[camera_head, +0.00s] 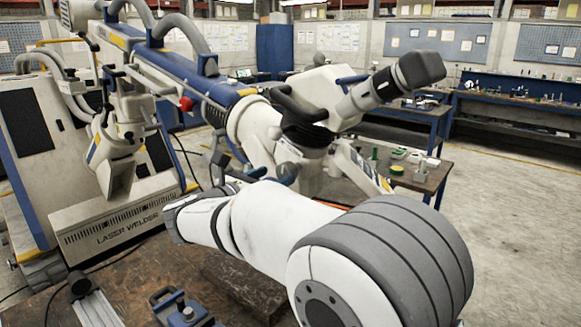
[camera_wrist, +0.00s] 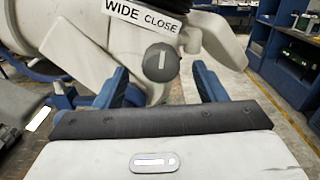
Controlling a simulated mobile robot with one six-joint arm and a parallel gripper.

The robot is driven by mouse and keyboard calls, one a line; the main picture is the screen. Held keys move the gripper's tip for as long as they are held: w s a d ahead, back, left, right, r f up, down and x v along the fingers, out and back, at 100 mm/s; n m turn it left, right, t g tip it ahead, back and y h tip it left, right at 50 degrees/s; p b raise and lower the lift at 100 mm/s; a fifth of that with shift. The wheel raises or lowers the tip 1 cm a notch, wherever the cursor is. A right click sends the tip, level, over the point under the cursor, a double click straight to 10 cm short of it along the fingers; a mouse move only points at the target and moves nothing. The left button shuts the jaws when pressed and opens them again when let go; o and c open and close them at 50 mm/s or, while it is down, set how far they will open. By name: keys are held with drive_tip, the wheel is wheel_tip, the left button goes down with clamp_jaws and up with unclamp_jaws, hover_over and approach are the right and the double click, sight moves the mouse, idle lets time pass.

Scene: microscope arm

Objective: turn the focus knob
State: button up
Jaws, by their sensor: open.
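The focus knob (camera_wrist: 161,62) is a round dark grey knob with a white line, upright in the wrist view. It sits on the white microscope head (camera_wrist: 95,40) under a label (camera_wrist: 145,16) reading "WIDE CLOSE". My gripper (camera_wrist: 160,74) is open, with one blue finger on each side of the knob. A gap shows between each finger and the knob in the picture; depth to the knob is hard to judge. In the head view the white microscope arm (camera_head: 260,125) with its dark eyepiece (camera_head: 420,68) stands beyond my arm, and the knob cannot be made out.
A white laser welder cabinet (camera_head: 110,215) stands at the left. A workbench (camera_head: 425,180) with small items is behind the microscope. A wooden table (camera_head: 125,275) with a blue clamp (camera_head: 182,310) lies in front. Open floor (camera_head: 520,230) shows at the right.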

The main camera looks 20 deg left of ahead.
sight(283, 173)
drive_tip(key=x, duration=0.5)
drive_tip(key=shift+w+d+p, duration=0.1)
drive_tip(key=shift+w+p, duration=0.2)
drive_tip(key=shift+p, duration=0.1)
drive_tip(key=shift+f, duration=0.1)
drive_tip(key=c, duration=0.9)
drive_tip(key=shift+d, duration=0.25)
drive_tip(key=shift+c, duration=0.4)
drive_tip(key=shift+a, duration=0.25)
drive_tip(key=m+b, duration=0.1)
drive_tip(key=b, duration=0.1)
drive_tip(key=m+b, duration=0.1)
drive_tip(key=shift+f+m+b, duration=0.25)
drive_tip(key=shift+m+b, duration=0.15)
drive_tip(key=m+b, duration=0.4)
drive_tip(key=shift+s+d+r, duration=0.1)
drive_tip(key=shift+r, duration=0.1)
